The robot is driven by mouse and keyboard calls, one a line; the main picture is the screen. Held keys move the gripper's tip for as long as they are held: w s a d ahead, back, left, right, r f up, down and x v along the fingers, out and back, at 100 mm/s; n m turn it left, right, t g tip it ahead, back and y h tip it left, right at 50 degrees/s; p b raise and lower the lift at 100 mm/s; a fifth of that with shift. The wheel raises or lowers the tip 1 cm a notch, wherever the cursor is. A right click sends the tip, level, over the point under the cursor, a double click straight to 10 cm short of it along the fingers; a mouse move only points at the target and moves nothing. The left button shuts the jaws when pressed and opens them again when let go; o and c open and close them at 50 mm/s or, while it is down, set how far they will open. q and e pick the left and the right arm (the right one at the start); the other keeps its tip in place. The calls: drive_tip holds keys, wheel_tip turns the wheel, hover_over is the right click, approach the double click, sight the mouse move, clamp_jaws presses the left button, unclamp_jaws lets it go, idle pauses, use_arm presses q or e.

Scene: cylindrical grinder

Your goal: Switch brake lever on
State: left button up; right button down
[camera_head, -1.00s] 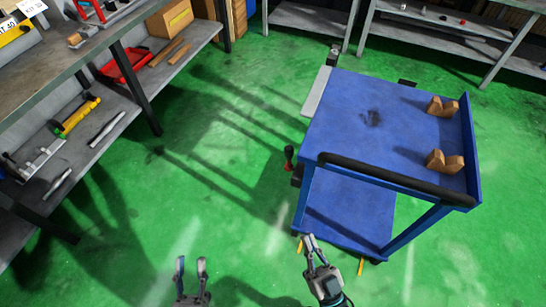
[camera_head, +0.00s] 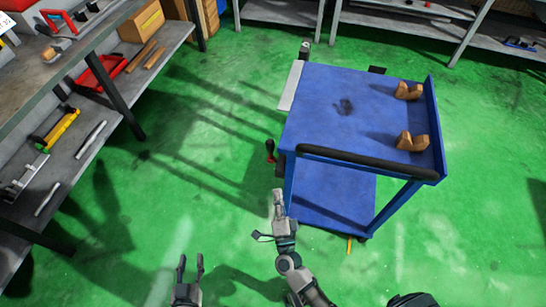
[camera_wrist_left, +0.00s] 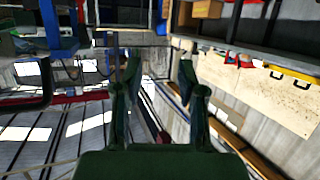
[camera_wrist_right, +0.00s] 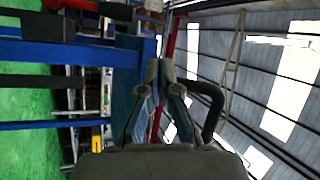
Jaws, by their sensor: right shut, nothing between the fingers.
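The brake lever (camera_head: 270,151) has a red-and-black grip and stands upright at the left side of the blue cart (camera_head: 350,110), by its near left corner. My right gripper (camera_head: 278,192) is shut and empty, just below the lever in the head view and apart from it. In the right wrist view the right fingertips (camera_wrist_right: 159,66) are together, with blue cart bars to their left. My left gripper (camera_head: 191,258) is open and empty, low in the head view, well away from the cart. The left wrist view shows its fingers (camera_wrist_left: 159,70) spread with nothing between them.
Two wooden V-shaped blocks (camera_head: 411,140) sit on the cart's right side. A black handle bar (camera_head: 365,165) runs along its near edge. A workbench with a tool shelf (camera_head: 75,150) stands at the left. Green floor (camera_head: 180,190) lies clear between bench and cart.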

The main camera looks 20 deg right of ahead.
use_arm(q)
drive_tip(key=s+f+g, duration=0.1)
drive_tip(key=s+a+f+g, duration=0.1)
drive_tip(key=s+f+g+p, duration=0.1)
drive_tip(key=shift+s+a+f+y, duration=0.1)
drive_tip(key=shift+a+f+y, duration=0.2)
drive_tip(key=shift+f+y, duration=0.1)
use_arm(e)
drive_tip(key=w+f+m+g, duration=0.1)
drive_tip(key=w+f+m+h, duration=0.1)
drive_tip(key=f+m, duration=0.1)
drive_tip(key=w+f+m+g, duration=0.1)
drive_tip(key=shift+w+a+f+m+g+h, duration=0.2)
drive_tip(key=shift+w+f+m+g+h, duration=0.1)
drive_tip(key=shift+w+f+m, duration=0.1)
drive_tip(key=shift+d+r, duration=0.1)
drive_tip(key=b, duration=0.2)
approach(271, 150)
drive_tip(key=x, duration=0.6)
drive_tip(key=shift+w, duration=0.3)
use_arm(q)
drive_tip(key=w+d+r+t+h, duration=0.1)
drive_tip(key=w+r+t, duration=0.2)
drive_tip(key=r+t, duration=0.1)
drive_tip(key=shift+w+d+r, duration=0.4)
drive_tip(key=shift+r, duration=0.05)
use_arm(e)
drive_tip(key=shift+w+d, duration=0.1)
drive_tip(key=shift+w, duration=0.2)
drive_tip(key=shift+r, duration=0.1)
